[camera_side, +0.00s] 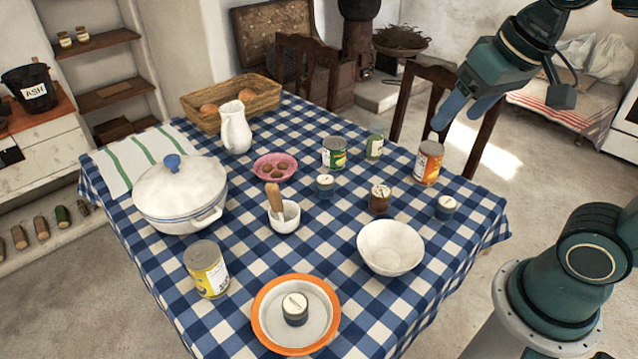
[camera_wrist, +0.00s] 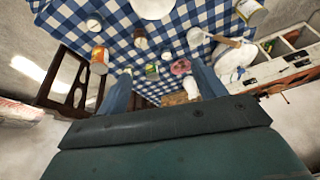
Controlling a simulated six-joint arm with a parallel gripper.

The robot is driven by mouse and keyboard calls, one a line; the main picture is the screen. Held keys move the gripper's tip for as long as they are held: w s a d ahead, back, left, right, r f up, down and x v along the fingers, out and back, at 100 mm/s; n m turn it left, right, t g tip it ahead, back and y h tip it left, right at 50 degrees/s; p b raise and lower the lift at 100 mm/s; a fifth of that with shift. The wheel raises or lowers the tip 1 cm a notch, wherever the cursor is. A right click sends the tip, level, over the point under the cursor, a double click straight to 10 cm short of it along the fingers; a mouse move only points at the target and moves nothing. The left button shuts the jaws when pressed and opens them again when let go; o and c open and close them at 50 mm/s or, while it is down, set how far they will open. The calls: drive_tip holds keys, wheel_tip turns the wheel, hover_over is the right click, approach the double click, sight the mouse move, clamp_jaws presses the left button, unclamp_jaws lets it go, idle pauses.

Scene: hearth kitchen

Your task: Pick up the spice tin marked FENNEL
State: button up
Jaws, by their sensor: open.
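Several small spice tins with pale, marked lids show in the side view: a blue-grey tin (camera_side: 325,187) mid-table, a brown tin (camera_side: 380,200), a blue-grey tin (camera_side: 446,208) near the right edge, and a dark tin (camera_side: 295,310) in the orange-rimmed plate (camera_side: 262,331). The lid lettering is too small to read, so I cannot tell which is FENNEL. My gripper (camera_side: 458,118) is open and empty, above the table's right edge, apart from every tin.
An orange-labelled can (camera_side: 428,164) stands near the right edge below my gripper.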

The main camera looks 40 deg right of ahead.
drive_tip(key=w+m+g, duration=0.1)
drive_tip(key=w+m, duration=0.3)
drive_tip(key=w, duration=0.5)
drive_tip(key=m+g, duration=0.4)
drive_tip(key=m, duration=0.8)
hover_over(326, 180)
wheel_tip(326, 180, down, 21)
drive_tip(key=shift+f, duration=0.1)
drive_tip(key=shift+f, duration=0.1)
drive_tip(key=shift+f, duration=4.2)
